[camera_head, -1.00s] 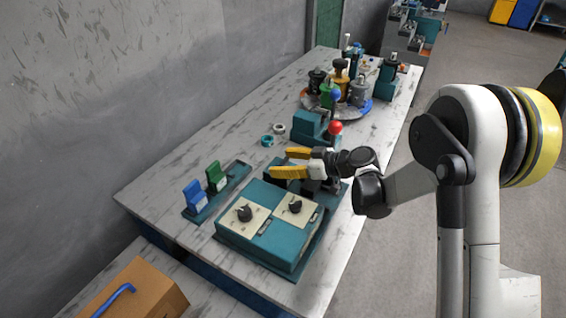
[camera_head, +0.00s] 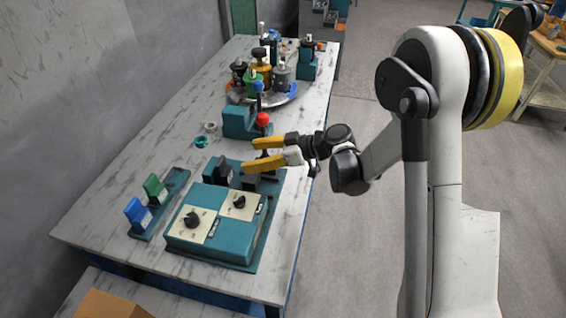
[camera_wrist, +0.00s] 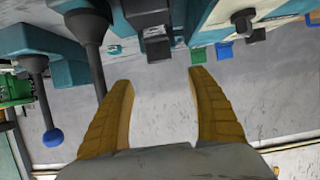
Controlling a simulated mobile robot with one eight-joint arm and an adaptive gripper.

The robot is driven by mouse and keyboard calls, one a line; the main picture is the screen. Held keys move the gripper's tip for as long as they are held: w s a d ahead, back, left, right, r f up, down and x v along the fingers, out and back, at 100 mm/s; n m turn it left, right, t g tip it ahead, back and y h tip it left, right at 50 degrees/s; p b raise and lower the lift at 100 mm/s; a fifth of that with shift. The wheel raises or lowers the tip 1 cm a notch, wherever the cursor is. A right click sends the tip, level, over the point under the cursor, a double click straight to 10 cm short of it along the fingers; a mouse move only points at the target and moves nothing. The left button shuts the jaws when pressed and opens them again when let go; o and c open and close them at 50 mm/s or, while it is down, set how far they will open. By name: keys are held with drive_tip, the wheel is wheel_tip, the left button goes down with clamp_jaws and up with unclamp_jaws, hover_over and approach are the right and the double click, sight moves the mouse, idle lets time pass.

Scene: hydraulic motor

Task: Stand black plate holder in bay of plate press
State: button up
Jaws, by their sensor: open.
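My gripper (camera_head: 250,155) is open and empty, its yellow fingers pointing left above the teal base behind the control box. In the wrist view the open fingers (camera_wrist: 160,78) have a gap between them. A black upright piece (camera_head: 222,170), likely the black plate holder, stands on that teal base, left of and below the fingertips. A black block that may be the same piece shows in the wrist view (camera_wrist: 157,46), beyond the fingertips. A teal block (camera_head: 238,122) beside a red-ball lever (camera_head: 263,119) stands behind the gripper. I cannot tell for sure which part is the press bay.
A teal control box (camera_head: 213,228) with two black knobs stands in front. A rack at left holds a blue holder (camera_head: 138,214) and a green holder (camera_head: 155,189). A round tray (camera_head: 283,98) crowded with parts stands farther back. The table's left middle is mostly clear.

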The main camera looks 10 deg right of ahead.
drive_tip(key=s+d+r+m+t+h, duration=0.1)
drive_tip(key=s+d+r+m+h, duration=0.2)
drive_tip(key=s+d, duration=0.4)
drive_tip(key=s+d+r+m+t+h, duration=0.1)
drive_tip(key=s+d+r+m+h, duration=0.3)
drive_tip(key=s, duration=0.5)
drive_tip(key=s+d+r+m+h, duration=0.3)
drive_tip(key=s+d+m+h, duration=0.2)
drive_tip(key=s+d+m, duration=0.2)
drive_tip(key=s+d, duration=0.2)
drive_tip(key=d, duration=0.1)
drive_tip(key=shift+r+t+h, duration=0.3)
drive_tip(key=shift+t+h, duration=0.1)
drive_tip(key=shift+a, duration=0.15)
